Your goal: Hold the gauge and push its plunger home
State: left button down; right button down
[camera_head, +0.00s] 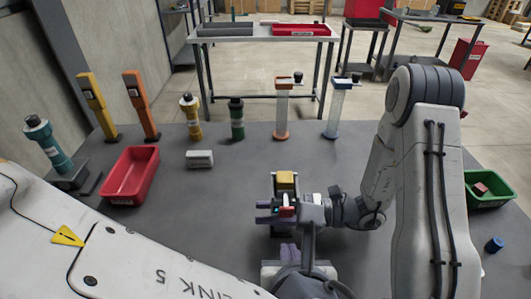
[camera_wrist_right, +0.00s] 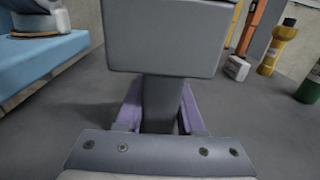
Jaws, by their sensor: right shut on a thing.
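A grey upright piece with a yellow block (camera_head: 285,179) on top stands mid-table in the head view; I take it for the gauge. My right gripper (camera_head: 268,207) reaches across it from the right. In the right wrist view its purple fingers (camera_wrist_right: 160,118) are shut on the dark grey post (camera_wrist_right: 160,100) under a wide grey block (camera_wrist_right: 163,38). A small red and white part shows beside the fingers. The plunger cannot be clearly told apart. My left gripper (camera_head: 289,252) is lower in the head view, nearer me and apart from the gauge; its opening is unclear.
A red bin (camera_head: 108,192) and a grey block (camera_head: 199,159) are at left. Several coloured upright tools, including a green one (camera_head: 237,120), line the back. A green bin (camera_head: 491,205) and a blue cylinder (camera_head: 494,244) are at right.

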dwell(0.3)
jog(key=shift+c, duration=2.2)
grip_release()
jog(key=d, duration=1.1)
jog(key=shift+s+d, duration=0.2)
jog(key=shift+d, duration=0.15)
jog(key=shift+s+d+p, duration=0.15)
jog(key=shift+d+p, duration=0.6)
jog(key=shift+d, duration=3.4)
